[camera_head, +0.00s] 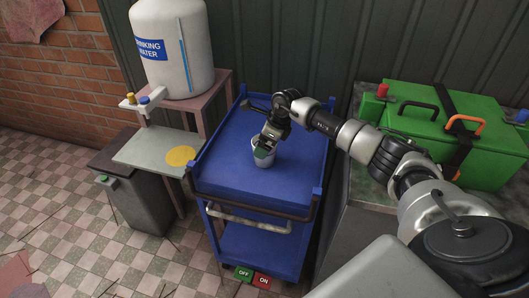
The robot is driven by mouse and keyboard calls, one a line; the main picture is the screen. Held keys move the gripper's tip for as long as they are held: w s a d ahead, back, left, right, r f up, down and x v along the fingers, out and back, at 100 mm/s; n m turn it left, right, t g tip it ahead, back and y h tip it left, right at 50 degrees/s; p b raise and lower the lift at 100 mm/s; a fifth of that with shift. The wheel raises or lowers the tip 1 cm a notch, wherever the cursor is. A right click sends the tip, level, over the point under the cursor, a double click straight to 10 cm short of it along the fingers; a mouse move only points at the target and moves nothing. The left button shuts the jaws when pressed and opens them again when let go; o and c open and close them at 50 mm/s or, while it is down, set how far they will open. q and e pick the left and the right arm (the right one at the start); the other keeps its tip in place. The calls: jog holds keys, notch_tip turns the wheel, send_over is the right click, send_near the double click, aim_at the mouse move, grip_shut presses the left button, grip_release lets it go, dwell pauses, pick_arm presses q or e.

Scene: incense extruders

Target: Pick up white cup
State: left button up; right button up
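The white cup (263,162) stands upright on the blue top of the cart (228,172). My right gripper (266,147) comes in from the right and reaches down at the cup's rim. It hides part of the cup's upper side and opening. Something dark green shows at the cup's mouth, and I cannot tell whether it is a fingertip or the contents. The fingers are too small and dark to tell whether they are open or shut on the cup. My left gripper is not in view.
A drinking water tank (172,65) stands on a pink stand, with a grey shelf (150,150) bearing a yellow disc beside the cart. A grey bin (138,195) is below. A green box (450,135) sits on the right. The cart top around the cup is clear.

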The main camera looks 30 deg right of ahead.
jog(key=shift+w+a+f, duration=0.1)
jog(key=shift+w+f, duration=0.05)
jog(key=shift+f, duration=0.3)
jog(key=shift+c, duration=0.2)
jog(key=c, duration=0.7)
jog(key=shift+r, duration=0.1)
jog(key=shift+c, duration=0.7)
jog(key=shift+r, duration=0.1)
